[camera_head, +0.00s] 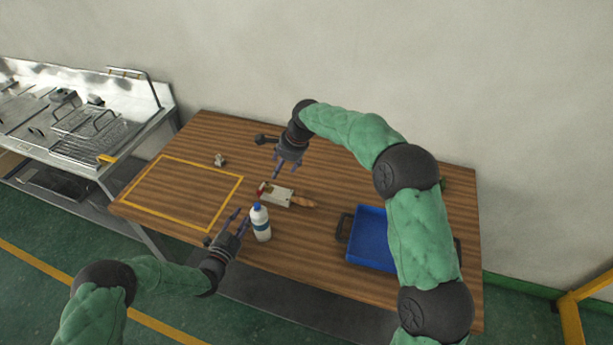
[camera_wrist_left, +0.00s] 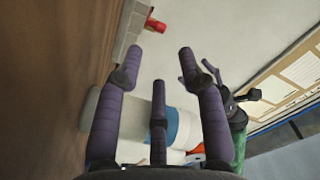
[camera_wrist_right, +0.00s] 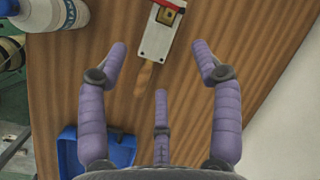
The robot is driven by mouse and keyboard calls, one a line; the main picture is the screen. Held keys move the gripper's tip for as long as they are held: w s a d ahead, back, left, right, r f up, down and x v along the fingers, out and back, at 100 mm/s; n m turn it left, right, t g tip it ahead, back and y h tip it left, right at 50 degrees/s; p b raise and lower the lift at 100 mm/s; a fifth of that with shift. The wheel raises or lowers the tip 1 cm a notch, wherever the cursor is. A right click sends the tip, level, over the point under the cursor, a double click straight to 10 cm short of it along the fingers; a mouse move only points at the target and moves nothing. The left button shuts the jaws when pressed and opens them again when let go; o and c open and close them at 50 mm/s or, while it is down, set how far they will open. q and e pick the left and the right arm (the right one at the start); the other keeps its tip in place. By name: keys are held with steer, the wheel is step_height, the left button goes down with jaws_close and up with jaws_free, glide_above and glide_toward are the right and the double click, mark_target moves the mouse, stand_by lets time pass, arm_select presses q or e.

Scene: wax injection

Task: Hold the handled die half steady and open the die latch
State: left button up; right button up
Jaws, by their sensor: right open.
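The die (camera_head: 277,195) is a pale metal block lying flat on the wooden table, with a red latch (camera_head: 261,188) at its left end and a wooden handle (camera_head: 303,202) at its right. My left gripper (camera_head: 241,217) is open and empty beside the white bottle, near the latch end but apart from the die. The die's edge (camera_wrist_left: 130,32) and red latch (camera_wrist_left: 155,25) show beyond its fingers in the left wrist view. My right gripper (camera_head: 278,170) is open and empty above and behind the die. The right wrist view shows the die (camera_wrist_right: 157,38) and handle (camera_wrist_right: 143,78) ahead of its fingers.
A blue tray (camera_head: 365,263) sits at the right, partly hidden by my right arm. A small metal piece (camera_head: 220,160) lies by the empty yellow-outlined area (camera_head: 201,170).

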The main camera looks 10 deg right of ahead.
mark_target(304, 201)
steer(key=shift+s+d+f+m+g+h, duration=0.65)
steer(key=shift+d+f+m+g+h, duration=0.65)
steer(key=shift+d+f+m+g, duration=2.9)
steer(key=f+m+t, duration=0.1)
steer(key=f, duration=0.1)
steer(key=s+a+f+t, duration=0.1)
steer(key=f, duration=0.2)
steer(key=a+f+m+t, duration=0.1)
steer(key=f+t, duration=0.1)
steer(key=shift+s+f+m, duration=0.3)
steer(key=shift+f, duration=0.05)
jaws_close()
